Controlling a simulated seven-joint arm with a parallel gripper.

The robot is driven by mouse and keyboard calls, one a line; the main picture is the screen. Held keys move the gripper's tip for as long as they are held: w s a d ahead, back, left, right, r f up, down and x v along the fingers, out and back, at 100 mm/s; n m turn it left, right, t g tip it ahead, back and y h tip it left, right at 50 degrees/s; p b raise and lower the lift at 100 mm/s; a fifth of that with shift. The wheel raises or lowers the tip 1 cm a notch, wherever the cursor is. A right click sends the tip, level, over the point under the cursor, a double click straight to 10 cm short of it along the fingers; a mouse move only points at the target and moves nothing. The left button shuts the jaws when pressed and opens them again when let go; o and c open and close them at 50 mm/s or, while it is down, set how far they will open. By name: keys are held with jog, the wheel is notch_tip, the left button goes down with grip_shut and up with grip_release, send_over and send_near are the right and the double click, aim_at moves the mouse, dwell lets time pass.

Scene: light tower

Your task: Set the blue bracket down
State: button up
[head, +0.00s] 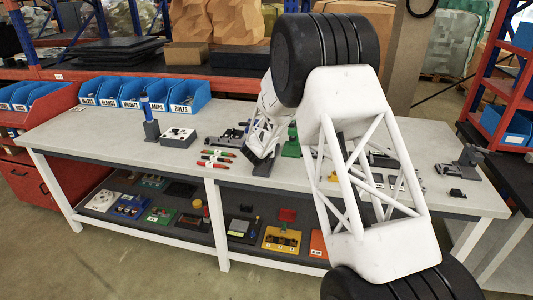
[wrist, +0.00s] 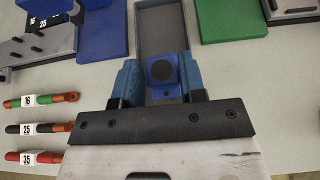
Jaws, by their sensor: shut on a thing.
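The blue bracket (wrist: 162,69), a small blue block with a dark round face, sits between the two blue-grey fingers of my gripper (wrist: 160,80) in the wrist view. The fingers press on it from both sides. Below it, a long grey tray (wrist: 160,25) with a raised rim runs away from the gripper. I cannot tell whether the bracket touches the tray. In the head view my gripper (head: 255,148) is low over the middle of the bench; the bracket cannot be made out there.
A blue plate (wrist: 102,40) and a green plate (wrist: 235,15) lie either side of the tray. Several labelled coloured rods (wrist: 40,129) lie at left. A blue-topped post (head: 150,122) and grey box (head: 178,137) stand farther left. Blue bins (head: 190,96) line the back. The bench's front left is clear.

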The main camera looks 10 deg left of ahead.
jog(key=shift+f, duration=0.75)
jog(key=shift+f, duration=0.15)
jog(key=o, duration=1.1)
jog(key=shift+o, duration=0.2)
jog(key=v, duration=1.2)
jog(key=shift+d, duration=0.1)
